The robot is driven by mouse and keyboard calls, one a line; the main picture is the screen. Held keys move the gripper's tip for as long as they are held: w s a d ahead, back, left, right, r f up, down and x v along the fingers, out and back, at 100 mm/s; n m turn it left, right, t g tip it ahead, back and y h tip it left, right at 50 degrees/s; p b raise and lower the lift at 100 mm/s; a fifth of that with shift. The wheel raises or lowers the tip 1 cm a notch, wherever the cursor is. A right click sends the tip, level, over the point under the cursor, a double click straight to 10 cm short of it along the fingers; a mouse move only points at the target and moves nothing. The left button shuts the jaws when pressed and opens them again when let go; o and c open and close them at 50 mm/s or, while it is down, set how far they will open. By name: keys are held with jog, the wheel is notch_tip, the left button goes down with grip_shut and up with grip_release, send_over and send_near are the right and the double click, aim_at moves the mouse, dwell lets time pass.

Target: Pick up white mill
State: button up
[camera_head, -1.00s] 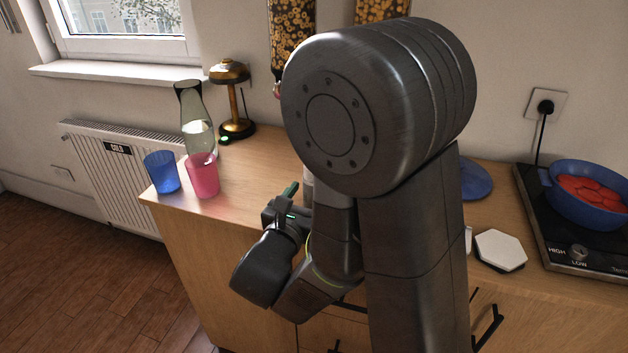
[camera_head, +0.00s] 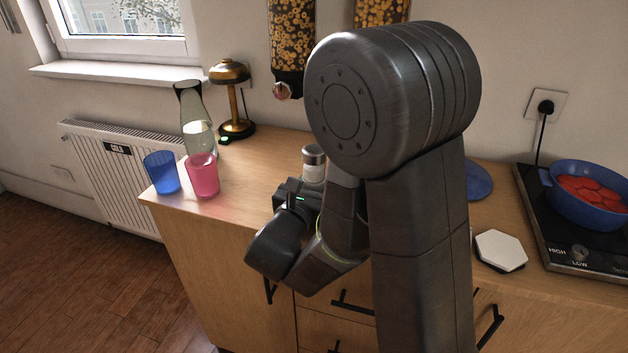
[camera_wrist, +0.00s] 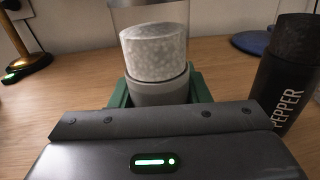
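The white mill (camera_head: 314,168) stands upright with a grey cap at the counter's front, partly hidden by my arm in the head view. In the wrist view the mill (camera_wrist: 155,52) shows white grains in a clear body above a grey base. My gripper (camera_wrist: 157,92) has its green fingers on either side of that base, and both appear to touch it. In the head view my gripper (camera_head: 296,192) is at the mill's lower part. The mill's bottom is hidden, so I cannot tell whether it rests on the counter.
A black pepper mill (camera_wrist: 285,75) stands close on the right in the wrist view. A pink cup (camera_head: 203,177), a blue cup (camera_head: 161,172), a bottle (camera_head: 196,125) and a brass lamp (camera_head: 236,100) stand left. A white hexagonal item (camera_head: 500,250) and a hob (camera_head: 570,240) are right.

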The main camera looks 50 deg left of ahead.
jog(key=shift+r, duration=0.1)
notch_tip(320, 180, up, 10)
jog(key=shift+f+p, duration=0.1)
jog(key=shift+p, duration=0.95)
